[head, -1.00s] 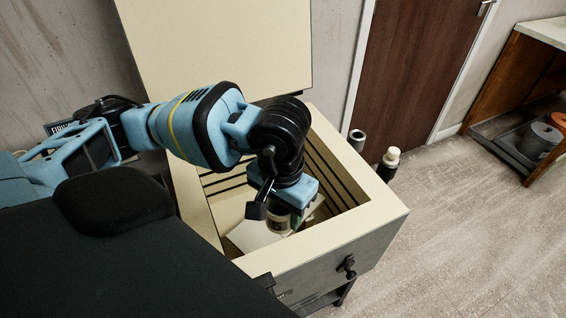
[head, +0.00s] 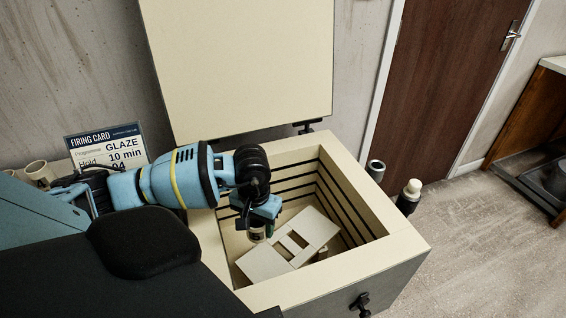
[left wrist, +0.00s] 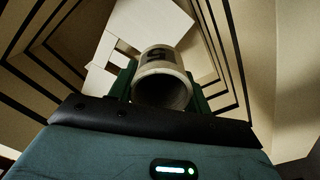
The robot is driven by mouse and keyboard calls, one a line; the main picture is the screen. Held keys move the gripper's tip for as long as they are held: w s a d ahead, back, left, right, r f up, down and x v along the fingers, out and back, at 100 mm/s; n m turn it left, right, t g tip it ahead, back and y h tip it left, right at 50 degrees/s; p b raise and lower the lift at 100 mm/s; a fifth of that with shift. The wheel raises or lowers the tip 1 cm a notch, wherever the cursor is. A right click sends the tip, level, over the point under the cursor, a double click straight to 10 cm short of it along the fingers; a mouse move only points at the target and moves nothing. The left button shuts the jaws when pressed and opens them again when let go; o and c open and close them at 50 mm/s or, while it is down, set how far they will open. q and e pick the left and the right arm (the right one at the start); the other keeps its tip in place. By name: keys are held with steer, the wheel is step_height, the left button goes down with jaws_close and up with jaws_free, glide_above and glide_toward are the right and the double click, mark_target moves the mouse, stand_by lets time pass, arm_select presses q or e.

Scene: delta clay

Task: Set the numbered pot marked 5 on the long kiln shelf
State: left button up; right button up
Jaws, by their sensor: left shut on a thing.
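My left gripper (head: 260,222) is shut on a small pale pot (head: 256,236) inside the open kiln, over its left part. In the left wrist view the pot (left wrist: 160,68) sits between the green fingers, its open mouth facing the camera and a dark 5 on its side. I cannot tell for sure which is the long shelf. The pot appears above and left of them, apart. My right gripper is not in view.
The kiln's walls (head: 405,247) surround the shelves, and its raised lid (head: 235,70) stands behind. A firing card (head: 105,148) and cups (head: 40,172) are at the left. Two small containers stand beyond the kiln's right side, by the door (head: 445,80).

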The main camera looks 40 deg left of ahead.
mark_target(261, 254)
arm_select(q)
steer(key=shift+f, duration=4.75)
steer(key=shift+f, duration=0.15)
steer(key=o, duration=1)
step_height(261, 254, up, 12)
steer(key=shift+r, duration=0.2)
